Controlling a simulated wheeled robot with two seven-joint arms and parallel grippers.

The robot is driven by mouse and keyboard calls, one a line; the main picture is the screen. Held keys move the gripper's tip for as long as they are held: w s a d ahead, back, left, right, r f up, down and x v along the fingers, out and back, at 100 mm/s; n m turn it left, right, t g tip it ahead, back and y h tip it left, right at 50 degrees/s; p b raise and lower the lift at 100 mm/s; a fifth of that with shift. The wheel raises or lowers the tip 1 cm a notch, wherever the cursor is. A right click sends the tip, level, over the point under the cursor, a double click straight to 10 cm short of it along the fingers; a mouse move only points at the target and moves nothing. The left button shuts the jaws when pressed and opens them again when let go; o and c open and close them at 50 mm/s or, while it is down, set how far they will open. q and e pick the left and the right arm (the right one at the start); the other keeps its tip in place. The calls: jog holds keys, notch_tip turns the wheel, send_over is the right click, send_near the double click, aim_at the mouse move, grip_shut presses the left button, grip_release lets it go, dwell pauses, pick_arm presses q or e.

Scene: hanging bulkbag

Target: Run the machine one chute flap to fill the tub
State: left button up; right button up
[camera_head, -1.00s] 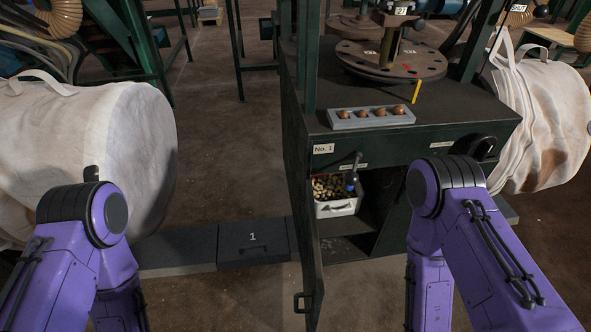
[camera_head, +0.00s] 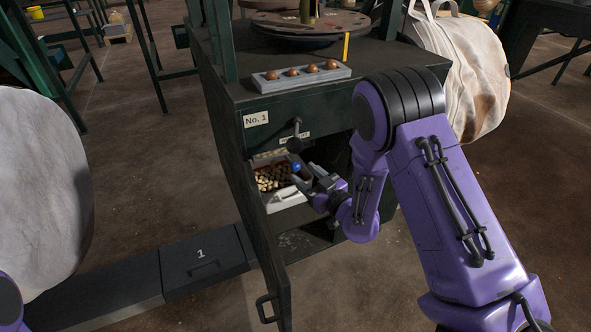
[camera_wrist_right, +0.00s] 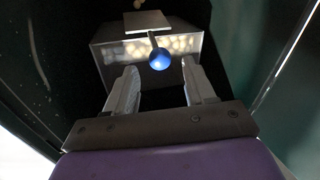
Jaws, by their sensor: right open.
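Machine No. 1 (camera_head: 256,119) is a dark green cabinet with its door (camera_head: 262,215) swung open. Inside its bay stands a pale tub (camera_head: 285,200) with many small tan pieces in it. A lever with a blue ball knob (camera_head: 296,167) hangs above the tub; it also shows in the right wrist view (camera_wrist_right: 159,60). The chute flap itself I cannot make out clearly. My right gripper (camera_head: 308,178) is in the bay's mouth, open and empty. In the right wrist view its two fingers (camera_wrist_right: 162,82) point at the knob, which appears between and just beyond them. My left gripper is out of view.
A grey tray (camera_head: 300,77) with several brown balls sits on the machine top, near a round turntable (camera_head: 310,24). White bulk bags hang at left (camera_head: 45,190) and right (camera_head: 465,75). A low dark step marked 1 (camera_head: 205,262) lies left of the door.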

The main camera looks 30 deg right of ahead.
aim_at(295, 167)
jog(key=w, duration=0.3)
jog(key=w+a, duration=0.1)
jog(key=w, duration=0.1)
jog(key=shift+f+b, duration=0.1)
jog(key=shift+b, duration=0.2)
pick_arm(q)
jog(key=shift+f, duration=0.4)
